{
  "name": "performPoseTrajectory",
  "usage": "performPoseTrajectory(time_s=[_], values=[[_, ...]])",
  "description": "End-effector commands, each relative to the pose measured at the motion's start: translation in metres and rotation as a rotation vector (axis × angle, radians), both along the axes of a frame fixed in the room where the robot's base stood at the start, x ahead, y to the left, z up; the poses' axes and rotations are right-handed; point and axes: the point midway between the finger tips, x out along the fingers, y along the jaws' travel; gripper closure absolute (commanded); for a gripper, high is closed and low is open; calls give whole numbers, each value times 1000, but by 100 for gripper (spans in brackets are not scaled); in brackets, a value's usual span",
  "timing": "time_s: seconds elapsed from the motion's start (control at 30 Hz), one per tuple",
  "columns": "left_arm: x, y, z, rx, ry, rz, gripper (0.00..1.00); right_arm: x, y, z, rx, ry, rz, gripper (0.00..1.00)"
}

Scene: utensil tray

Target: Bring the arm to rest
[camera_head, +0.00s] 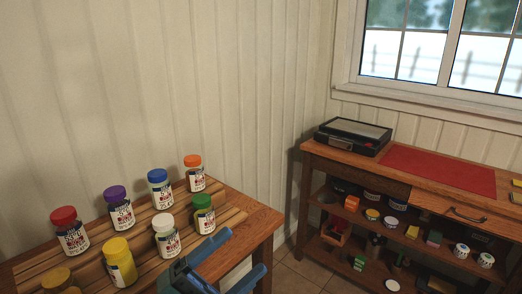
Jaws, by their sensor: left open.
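My left gripper (246,250) shows at the bottom of the head view. Its two blue fingers are apart, with nothing seen between them. It is at the front right part of the wooden table (262,222), close to the green-capped jar (203,215) and the white-capped jar (166,236). I cannot tell whether it touches the table. The rest of the left arm is mostly cut off by the lower edge. My right gripper is not in view.
More jars stand on the table, with red (70,232), purple (119,208), blue (160,189), orange (194,173) and yellow (119,262) caps. A wooden workbench (330,157) with a black case (352,137), red mat (437,170) and cluttered shelves stands right. Floor shows between them.

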Motion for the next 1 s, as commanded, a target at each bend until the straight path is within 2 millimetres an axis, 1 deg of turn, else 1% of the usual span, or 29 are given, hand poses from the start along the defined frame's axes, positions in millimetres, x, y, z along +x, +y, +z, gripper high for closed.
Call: performPoseTrajectory(time_s=[0.03, 0.07, 0.1, 0.17, 0.2, 0.27, 0.3, 0.4, 0.43, 0.5, 0.6, 0.63, 0.7, 0.87, 1.0], values=[[10, 14, -27, -80, 207, 77, 25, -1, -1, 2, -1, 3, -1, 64], [16, 23, -46, -127, 331, 125, 25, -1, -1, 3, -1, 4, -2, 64], [20, 36, -74, -186, 496, 188, 25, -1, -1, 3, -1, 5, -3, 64], [18, 53, -118, -261, 724, 273, 25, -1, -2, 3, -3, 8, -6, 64], [11, 63, -146, -307, 863, 322, 25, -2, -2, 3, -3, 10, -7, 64], [-3, 75, -185, -365, 1053, 391, 25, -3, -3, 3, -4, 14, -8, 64], [-15, 82, -209, -398, 1164, 433, 25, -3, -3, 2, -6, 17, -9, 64], [-48, 93, -255, -464, 1395, 514, 25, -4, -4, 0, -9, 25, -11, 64], [-57, 95, -265, -479, 1448, 533, 25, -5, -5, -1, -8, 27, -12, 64], [-74, 99, -284, -507, 1546, 569, 25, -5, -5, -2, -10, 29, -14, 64], [-90, 101, -298, -528, 1629, 597, 25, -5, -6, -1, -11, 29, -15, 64], [-93, 101, -300, -531, 1641, 601, 25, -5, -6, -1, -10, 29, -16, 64], [-96, 102, -303, -535, 1656, 605, 25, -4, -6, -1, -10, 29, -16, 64], [-96, 102, -303, -534, 1655, 606, 26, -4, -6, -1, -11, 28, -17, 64], [-95, 102, -303, -533, 1653, 605, 37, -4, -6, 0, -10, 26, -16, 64]])
